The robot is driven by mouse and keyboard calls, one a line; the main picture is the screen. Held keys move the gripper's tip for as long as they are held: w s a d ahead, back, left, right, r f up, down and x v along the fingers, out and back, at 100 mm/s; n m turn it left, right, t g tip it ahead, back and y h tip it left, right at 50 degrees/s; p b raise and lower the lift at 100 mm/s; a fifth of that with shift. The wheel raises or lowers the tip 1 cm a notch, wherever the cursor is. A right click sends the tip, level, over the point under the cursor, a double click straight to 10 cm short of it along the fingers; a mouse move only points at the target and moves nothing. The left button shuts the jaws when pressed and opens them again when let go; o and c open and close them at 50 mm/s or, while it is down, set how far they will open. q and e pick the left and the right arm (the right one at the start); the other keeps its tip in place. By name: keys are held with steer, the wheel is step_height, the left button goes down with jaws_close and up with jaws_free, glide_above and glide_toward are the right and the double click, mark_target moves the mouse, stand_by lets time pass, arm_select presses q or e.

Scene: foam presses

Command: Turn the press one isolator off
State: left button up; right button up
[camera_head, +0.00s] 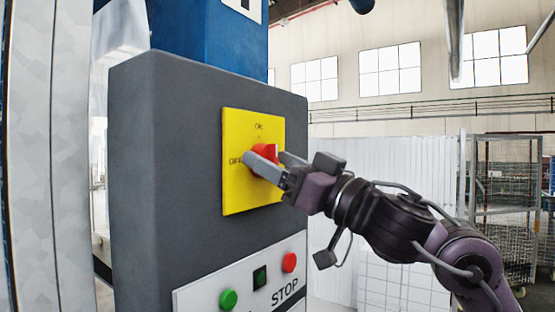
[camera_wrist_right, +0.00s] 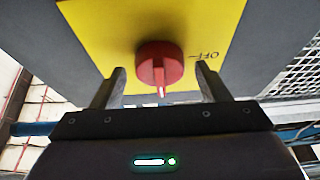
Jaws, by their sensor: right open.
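The isolator is a red rotary knob (camera_head: 268,152) on a yellow plate (camera_head: 240,190), with ON marked above it and OFF to its left. In the right wrist view the red knob (camera_wrist_right: 157,60) has a white mark pointing toward the bottom of the picture, away from the OFF label at its right; it appears set to ON. My right gripper (camera_head: 265,157) is open in front of the plate, its fingers on either side of the knob. In the wrist view, gaps show between the knob and both fingers. My left gripper is not in view.
The yellow plate is on a dark grey cabinet (camera_head: 165,170). Below it, a light panel (camera_head: 205,292) carries a green button (camera_head: 228,299), a dark square switch (camera_head: 260,276) and a red STOP button (camera_head: 289,262). A wire rack (camera_head: 505,200) stands farther back at the right.

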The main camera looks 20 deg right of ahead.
steer(key=c, duration=1)
steer(key=shift+n, duration=0.4)
steer(key=n+g, duration=0.1)
steer(key=n, duration=0.1)
steer(key=n+g+y, duration=0.1)
steer(key=n, duration=0.1)
steer(key=shift+w+y, duration=0.1)
steer(key=shift+y, duration=0.2)
steer(key=n+g, duration=0.1)
steer(key=n, duration=0.1)
steer(key=n+g+y+p, duration=0.1)
steer(key=n, duration=0.2)
steer(key=shift+d+r, duration=0.1)
steer(key=shift+r, duration=0.05)
steer(key=shift+r+n+g+h+p, duration=0.15)
steer(key=shift+n+g+p, duration=0.9)
steer(key=shift+n, duration=1.05)
steer(key=shift+f+n+g+h+p, duration=0.15)
steer(key=shift+n+g+p, duration=0.4)
steer(key=shift+n+p, duration=1.25)
steer(key=shift+r+n+g+h+p, duration=0.15)
steer(key=shift+n+g+p, duration=0.7)
steer(key=shift+n, duration=1.55)
